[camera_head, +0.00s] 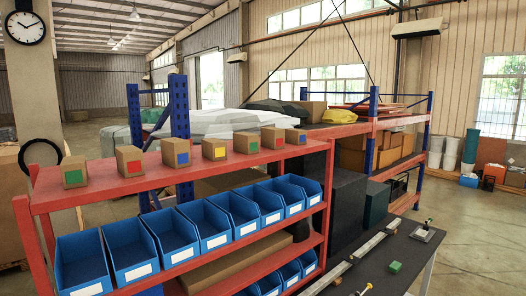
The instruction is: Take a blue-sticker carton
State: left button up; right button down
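Several small brown cartons stand in a row on the top board of a red shelf rack (110,185), each with a coloured sticker on its front. One blue-sticker carton (175,153) is third from the left, between a red-sticker carton (130,161) and a yellow-sticker carton (214,147). Another blue-sticker carton (296,136) stands at the far right end, beside a red-sticker carton (272,138). The other two cartons have green stickers, one at the left end (74,172) and one right of the yellow one (246,142). Neither gripper is in view.
Blue open bins (170,238) fill the board below the cartons, with more bins lower down. A dark table (410,257) at the right bears a metal rail and a green block (394,267). Blue-and-orange racking stands behind. Open floor shows at the right.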

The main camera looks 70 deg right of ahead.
aim_at(175, 152)
jog(key=z, duration=2.15)
